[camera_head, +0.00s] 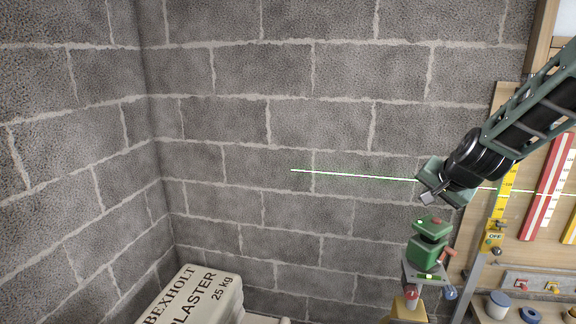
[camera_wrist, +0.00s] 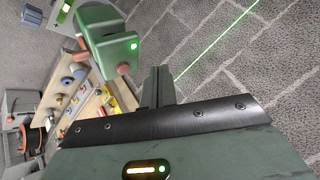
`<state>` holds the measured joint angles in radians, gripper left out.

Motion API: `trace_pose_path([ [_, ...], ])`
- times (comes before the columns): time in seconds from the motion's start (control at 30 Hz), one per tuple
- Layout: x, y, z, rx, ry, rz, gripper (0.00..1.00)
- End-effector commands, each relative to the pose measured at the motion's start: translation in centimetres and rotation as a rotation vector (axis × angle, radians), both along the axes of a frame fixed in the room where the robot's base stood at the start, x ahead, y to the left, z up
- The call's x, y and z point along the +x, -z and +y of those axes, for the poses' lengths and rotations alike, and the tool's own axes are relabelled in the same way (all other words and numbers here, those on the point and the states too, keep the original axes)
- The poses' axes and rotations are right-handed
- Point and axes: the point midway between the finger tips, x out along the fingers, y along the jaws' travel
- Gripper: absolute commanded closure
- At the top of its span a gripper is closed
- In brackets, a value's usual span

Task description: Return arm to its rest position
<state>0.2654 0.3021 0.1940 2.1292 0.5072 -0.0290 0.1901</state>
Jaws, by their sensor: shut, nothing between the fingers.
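My arm comes in from the right edge of the head view. My gripper (camera_head: 427,199) is at its end, in front of the block wall and just above a green laser level (camera_head: 428,246). In the wrist view my gripper (camera_wrist: 158,84) is shut with nothing held. The laser level (camera_wrist: 110,45) shows there at the upper left, apart from the fingers.
The laser level sits on a stand with red and blue knobs. A bright green line crosses the block wall (camera_head: 310,130). A plaster sack (camera_head: 195,295) lies at the bottom left. A wooden board (camera_head: 545,235) with rulers and small parts is at the right.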

Motion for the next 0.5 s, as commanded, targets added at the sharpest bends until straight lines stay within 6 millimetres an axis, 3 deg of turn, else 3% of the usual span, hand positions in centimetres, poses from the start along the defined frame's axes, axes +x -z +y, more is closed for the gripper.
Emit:
trace_pose_path([
  [0.03,-1.2,0.8,3.2,-0.008,-0.088,0.027,1.00],
  [0.1,-3.5,1.6,7.7,-0.023,-0.224,0.079,1.00],
  [0.17,-6.1,2.5,11.3,-0.043,-0.346,0.127,1.00],
  [0.3,-13.3,4.4,18.3,-0.111,-0.640,0.241,1.00],
  [0.4,-19.5,6.0,21.8,-0.182,-0.858,0.327,1.00],
  [0.5,-25.8,7.4,23.6,-0.269,-1.064,0.413,1.00],
])
